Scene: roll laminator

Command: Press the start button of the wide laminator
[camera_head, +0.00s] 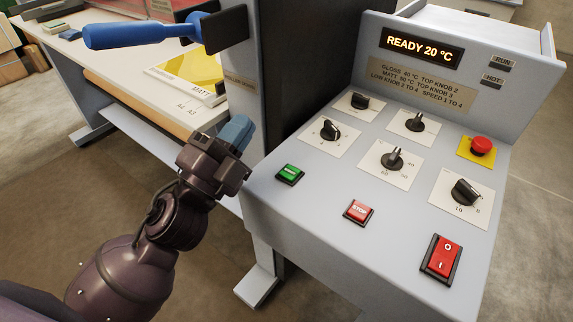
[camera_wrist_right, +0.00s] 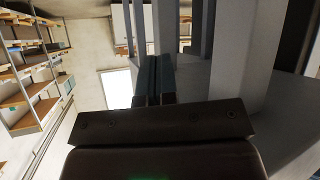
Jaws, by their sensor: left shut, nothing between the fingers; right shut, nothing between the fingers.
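The wide laminator's control panel (camera_head: 330,185) fills the right of the head view, and its display (camera_head: 422,47) reads "READY 20 °C". The green start button (camera_head: 289,174) sits at the panel's left edge. The red stop button (camera_head: 358,211) is to its right and nearer. My left gripper (camera_head: 237,131) is shut and empty, left of the green button and a little beyond it, apart from it in the picture. My right gripper (camera_wrist_right: 154,80) shows in the right wrist view, shut and empty, with grey upright parts close to its right.
Several black knobs (camera_head: 393,159), a red emergency knob (camera_head: 481,146) and a red rocker switch (camera_head: 441,258) are on the panel. A blue-handled lever (camera_head: 140,33) juts left from the machine's side post. A white table (camera_head: 130,60) stands behind. Shelves (camera_wrist_right: 30,75) show in the right wrist view.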

